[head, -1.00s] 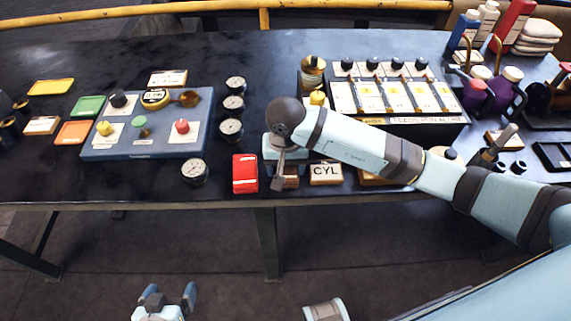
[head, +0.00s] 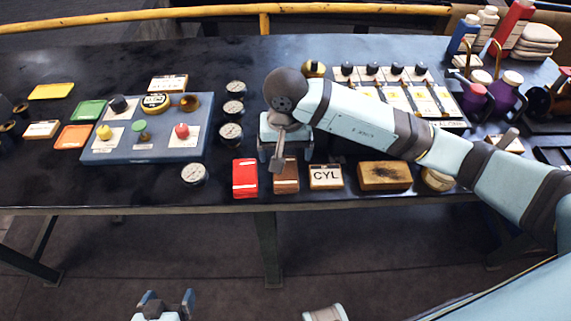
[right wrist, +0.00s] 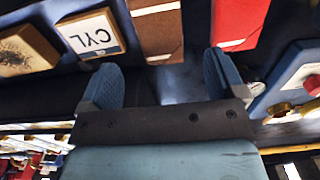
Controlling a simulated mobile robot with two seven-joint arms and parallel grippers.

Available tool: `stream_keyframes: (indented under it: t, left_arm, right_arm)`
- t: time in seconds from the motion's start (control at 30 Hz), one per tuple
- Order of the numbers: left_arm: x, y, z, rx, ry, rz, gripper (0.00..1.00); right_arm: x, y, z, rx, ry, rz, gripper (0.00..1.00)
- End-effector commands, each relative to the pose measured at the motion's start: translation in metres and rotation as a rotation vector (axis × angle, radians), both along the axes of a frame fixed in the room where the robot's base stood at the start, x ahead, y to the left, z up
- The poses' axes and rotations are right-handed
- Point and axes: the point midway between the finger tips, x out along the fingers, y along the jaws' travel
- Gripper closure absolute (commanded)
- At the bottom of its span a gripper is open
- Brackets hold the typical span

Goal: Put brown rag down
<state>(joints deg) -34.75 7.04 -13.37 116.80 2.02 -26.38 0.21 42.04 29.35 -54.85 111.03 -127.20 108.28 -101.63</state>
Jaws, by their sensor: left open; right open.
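The folded brown rag (head: 286,178) lies flat on the dark bench near its front edge, between a red folded cloth (head: 245,178) and the CYL block (head: 326,177). In the right wrist view the brown rag (right wrist: 157,30) lies beyond the fingertips, roughly between them and apart from them. My right gripper (head: 279,160) is at the rag's far side in the head view; its fingers (right wrist: 165,82) are spread with nothing between them. My left gripper (head: 168,300) is open and empty at the bottom of the head view, away from the bench.
A brown wooden block (head: 385,176) lies right of the CYL block. Several round gauges and a blue panel (head: 148,150) stand to the left. A rack with black knobs (head: 397,95) is behind my right arm. The bench front edge (head: 130,210) is close to the rag.

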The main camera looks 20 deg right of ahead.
Motion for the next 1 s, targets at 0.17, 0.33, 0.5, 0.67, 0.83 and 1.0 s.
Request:
stream_keyframes:
  t: [0.17, 0.33, 0.5, 0.67, 0.83, 1.0]
  left_arm:
    - [0.000, -0.002, -0.002, -0.006, 0.005, 0.005, 0.11]
    - [0.000, -0.002, -0.002, -0.008, 0.006, 0.006, 0.11]
    - [0.000, -0.002, -0.002, -0.007, 0.005, 0.005, 0.11]
    - [0.000, 0.000, -0.002, -0.002, 0.004, 0.002, 0.11]
    - [0.000, 0.002, -0.002, 0.004, 0.003, -0.004, 0.11]
    - [0.002, 0.002, -0.001, 0.005, -0.003, -0.004, 0.11]
  right_arm:
    - [0.000, 0.000, 0.032, -0.001, -0.002, 0.002, 0.11]
    - [0.000, 0.000, 0.046, -0.001, 0.000, 0.000, 0.11]
    - [0.000, 0.000, 0.048, -0.001, 0.001, 0.000, 0.11]
    - [0.000, 0.000, 0.048, -0.001, 0.001, 0.000, 0.11]
    - [0.000, 0.000, 0.048, -0.001, 0.001, 0.000, 0.11]
    - [0.000, 0.000, 0.048, -0.001, 0.001, 0.000, 0.11]
